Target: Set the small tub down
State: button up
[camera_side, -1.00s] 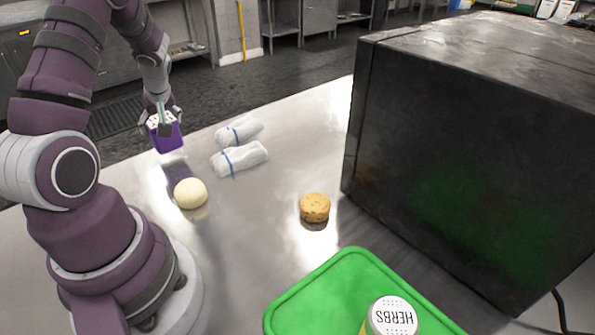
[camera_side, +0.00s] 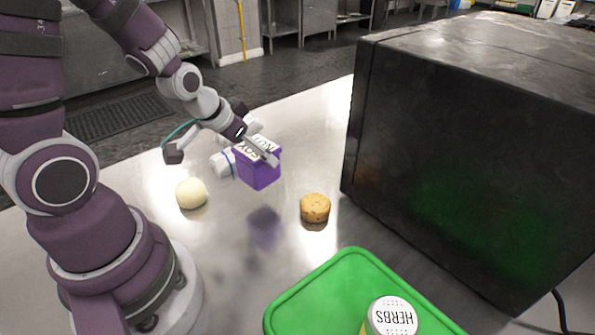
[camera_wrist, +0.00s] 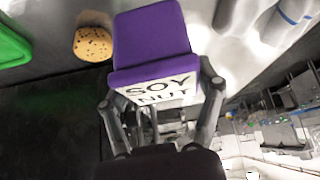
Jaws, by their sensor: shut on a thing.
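The small tub (camera_side: 259,173) is purple with a white lettered lid; the wrist view shows it close up as a purple tub (camera_wrist: 152,38) with "SOY NUT" on its white face. My gripper (camera_side: 262,150) is shut on the tub. In the wrist view my gripper (camera_wrist: 160,100) has one finger on each side of the white face. The tub hangs above the steel table (camera_side: 225,265), with its reflection showing below and apart from it.
A pale ball (camera_side: 191,194) lies left of the tub, and a speckled biscuit-like round (camera_side: 315,207) lies right of it. Rolled white cloths (camera_side: 222,163) are partly hidden behind. A green tray (camera_side: 300,292) with a herbs shaker (camera_side: 392,316) is in front; a large black box (camera_side: 460,170) stands right.

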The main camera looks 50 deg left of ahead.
jog(key=shift+w+d+m+h, duration=0.15)
jog(key=shift+d+m, duration=0.15)
jog(key=shift+d, duration=0.2)
jog(key=shift+w+d+m+h, duration=0.15)
jog(key=shift+d+m, duration=0.15)
jog(key=shift+d, duration=0.15)
jog(key=w, duration=0.4)
jog(key=w+a+f, duration=0.1)
jog(key=w, duration=0.4)
jog(key=w+a, duration=0.1)
jog(key=w, duration=0.4)
jog(key=shift+w+a+f, duration=0.25)
jog(key=shift+f, duration=0.05)
jog(key=shift+w+f, duration=0.15)
jog(key=shift+f, duration=1.6)
jog(key=o, duration=1.2)
jog(key=shift+f, duration=0.1)
jog(key=shift+o, duration=0.2)
